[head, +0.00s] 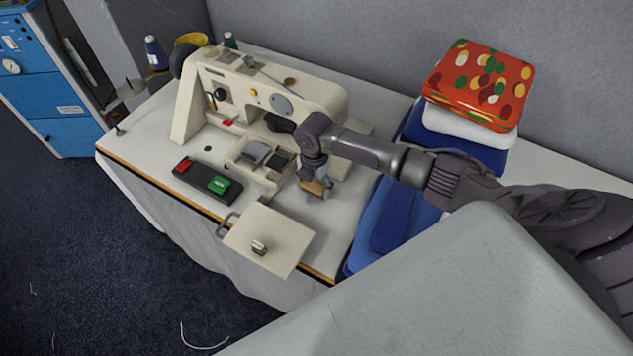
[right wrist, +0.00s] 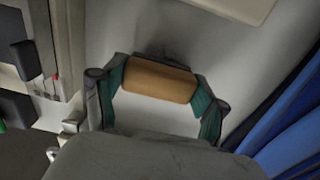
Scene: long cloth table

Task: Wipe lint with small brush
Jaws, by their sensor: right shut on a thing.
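My right gripper (head: 322,184) reaches in from the right and is low over the table, just right of the sewing machine's bed. It is shut on the small brush, whose tan wooden block (right wrist: 160,81) sits between the two green-padded fingers in the right wrist view. The block also shows as a small tan piece (head: 314,188) in the head view. A dark patch lies beyond the block, and I cannot tell if it is bristles or shadow. The cream sewing machine (head: 325,95) stands on the white table (head: 345,215). I cannot make out lint on it. My left gripper is out of view.
A square cream plate (head: 285,245) with a small metal piece lies at the table's front edge. A switch box (head: 207,181) with red and green buttons is left of it. Folded blue cloth (head: 383,230) and a patterned red stack (head: 480,85) stand right. Thread spools (head: 155,53) stand behind.

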